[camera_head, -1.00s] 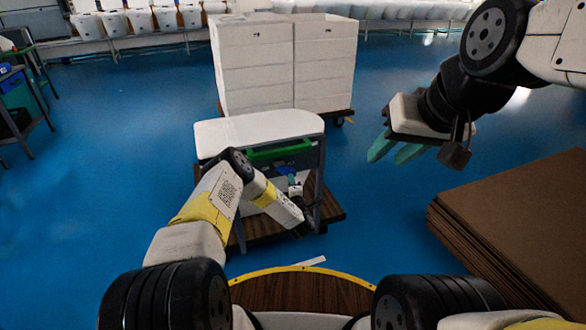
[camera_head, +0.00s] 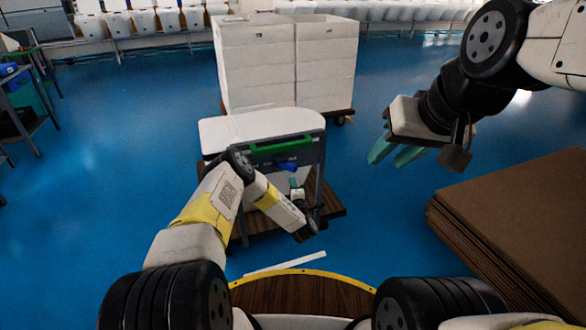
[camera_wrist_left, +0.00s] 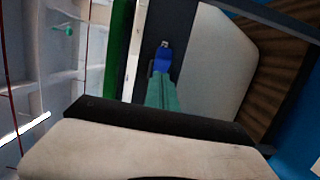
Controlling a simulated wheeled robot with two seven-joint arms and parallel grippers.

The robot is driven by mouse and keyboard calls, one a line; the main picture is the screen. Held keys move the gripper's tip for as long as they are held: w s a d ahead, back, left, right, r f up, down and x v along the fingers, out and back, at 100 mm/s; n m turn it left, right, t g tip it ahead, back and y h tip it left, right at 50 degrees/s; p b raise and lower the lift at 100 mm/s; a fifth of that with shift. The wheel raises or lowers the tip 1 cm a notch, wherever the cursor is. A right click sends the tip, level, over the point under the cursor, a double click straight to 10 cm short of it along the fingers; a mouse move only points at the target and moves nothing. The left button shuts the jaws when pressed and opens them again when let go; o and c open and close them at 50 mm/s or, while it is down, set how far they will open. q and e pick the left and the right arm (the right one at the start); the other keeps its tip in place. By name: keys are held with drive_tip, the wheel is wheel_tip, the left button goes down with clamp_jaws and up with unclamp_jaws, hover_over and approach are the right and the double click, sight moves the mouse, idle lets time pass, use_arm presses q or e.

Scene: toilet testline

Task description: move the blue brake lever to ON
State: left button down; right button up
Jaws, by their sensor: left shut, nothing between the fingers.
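The blue brake lever (camera_head: 287,167) is on the dark front crossbar of the white-topped cart (camera_head: 262,122), just below a green strip. In the left wrist view the lever (camera_wrist_left: 162,58) sits directly beyond my green fingertips. My left gripper (camera_head: 295,183) is shut and empty, with its tips close to the lever; I cannot tell whether they touch it. The fingers also show in the left wrist view (camera_wrist_left: 162,92). My right gripper (camera_head: 393,151) is open and empty, in the air right of the cart.
White stacked boxes (camera_head: 290,65) stand on a wheeled base behind the cart. A pile of brown sheets (camera_head: 520,215) lies at the right. A white strip (camera_head: 286,264) lies on the blue floor before the cart. Floor at left is mostly clear.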

use_arm(q)
drive_tip(key=s+d, duration=0.4)
drive_tip(key=shift+s+d, duration=0.3)
drive_tip(key=shift+s, duration=0.1)
drive_tip(key=shift+f, duration=0.1)
